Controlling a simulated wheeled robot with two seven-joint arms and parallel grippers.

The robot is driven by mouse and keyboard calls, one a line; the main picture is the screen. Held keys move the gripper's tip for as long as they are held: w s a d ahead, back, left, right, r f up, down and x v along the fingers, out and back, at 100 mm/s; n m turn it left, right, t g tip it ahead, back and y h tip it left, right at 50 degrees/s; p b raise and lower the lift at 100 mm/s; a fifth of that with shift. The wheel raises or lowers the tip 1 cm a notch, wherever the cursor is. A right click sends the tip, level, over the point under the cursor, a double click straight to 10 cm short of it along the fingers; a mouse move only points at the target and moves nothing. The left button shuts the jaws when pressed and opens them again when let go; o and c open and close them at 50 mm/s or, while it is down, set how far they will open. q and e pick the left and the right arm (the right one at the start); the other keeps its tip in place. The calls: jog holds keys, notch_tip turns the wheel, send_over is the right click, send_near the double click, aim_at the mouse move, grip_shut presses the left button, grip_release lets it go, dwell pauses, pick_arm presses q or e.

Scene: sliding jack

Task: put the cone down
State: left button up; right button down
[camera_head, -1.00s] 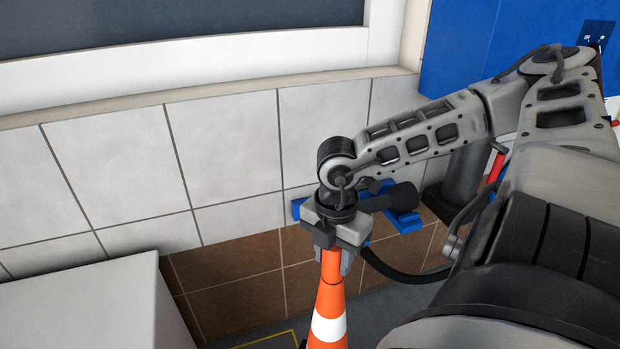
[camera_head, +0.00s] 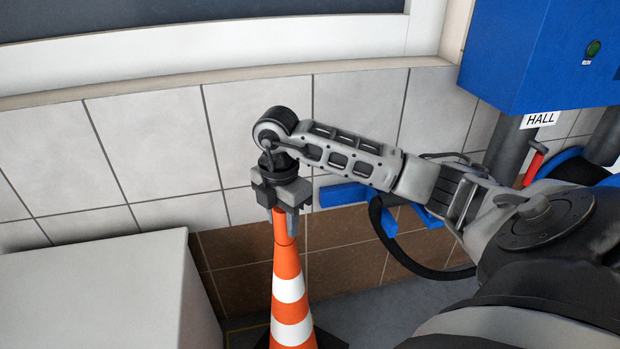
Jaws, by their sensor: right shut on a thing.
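An orange cone (camera_head: 286,262) with white bands and a dark base stands upright in the lower middle of the head view. My right gripper (camera_head: 285,222) points down and is shut on the cone's top. Part of the dark base shows at the bottom edge of the picture. Whether the base touches the floor cannot be told. My left gripper is not in view.
A white box-like block (camera_head: 110,290) stands to the left of the cone. A tiled wall (camera_head: 150,140) is behind it. A blue cabinet (camera_head: 540,50) with a HALL label below it is at the right. Grey floor (camera_head: 390,310) shows right of the cone.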

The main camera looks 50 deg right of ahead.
jog(key=w+a+f+b, duration=0.1)
jog(key=w+f, duration=0.3)
jog(key=f, duration=0.2)
jog(key=shift+a+f, duration=0.15)
jog(key=shift+f, duration=0.2)
dwell(0.5)
jog(key=shift+f, duration=0.15)
jog(key=c, duration=0.9)
grip_release()
jog(key=shift+f, duration=0.1)
jog(key=shift+c, duration=0.2)
jog(key=shift+o, duration=0.2)
